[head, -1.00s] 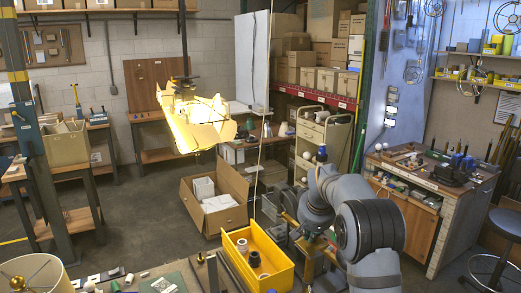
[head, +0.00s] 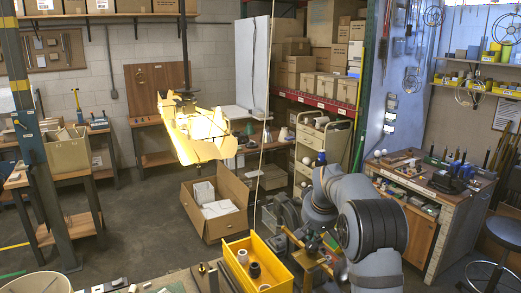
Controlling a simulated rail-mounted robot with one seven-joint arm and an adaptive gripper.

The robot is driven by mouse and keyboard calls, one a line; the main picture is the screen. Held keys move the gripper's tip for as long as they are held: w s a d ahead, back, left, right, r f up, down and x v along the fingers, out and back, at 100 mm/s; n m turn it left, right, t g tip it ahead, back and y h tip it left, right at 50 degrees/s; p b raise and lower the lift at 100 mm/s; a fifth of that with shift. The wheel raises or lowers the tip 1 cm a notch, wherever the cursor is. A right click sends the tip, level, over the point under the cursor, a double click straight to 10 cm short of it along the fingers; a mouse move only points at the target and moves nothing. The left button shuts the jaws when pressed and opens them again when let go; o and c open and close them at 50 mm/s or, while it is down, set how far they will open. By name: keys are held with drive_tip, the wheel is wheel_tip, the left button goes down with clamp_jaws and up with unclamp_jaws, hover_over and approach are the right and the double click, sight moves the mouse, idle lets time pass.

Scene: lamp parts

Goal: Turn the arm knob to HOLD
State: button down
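I cannot make out an arm knob or a HOLD mark in the head view. A glowing hanging lamp (head: 198,133) with bright flaps hangs left of centre. A cream lampshade (head: 36,283) shows at the bottom left, cut off by the frame edge. My grey arm fills the lower right and bends away from the camera. My gripper does not show clearly; it is hidden behind my arm or out of frame.
A yellow bin (head: 235,278) holding white and dark round parts stands at the front, left of my arm. An open cardboard box (head: 240,222) is on the floor behind it. A workbench (head: 447,215) with tools and a stool (head: 503,226) stand right. Open floor lies left of the box.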

sight(312, 248)
drive_tip(key=f+b, duration=0.1)
drive_tip(key=f, duration=0.1)
drive_tip(key=d+f+b, duration=0.2)
drive_tip(key=f+b, duration=0.1)
drive_tip(key=shift+s+f, duration=0.1)
drive_tip(key=shift+f, duration=0.2)
drive_tip(key=shift+f+b, duration=0.35)
drive_tip(key=shift+r, duration=0.1)
drive_tip(key=shift+w+a+p, duration=0.1)
drive_tip(key=shift+w+p, duration=0.2)
idle(0.6)
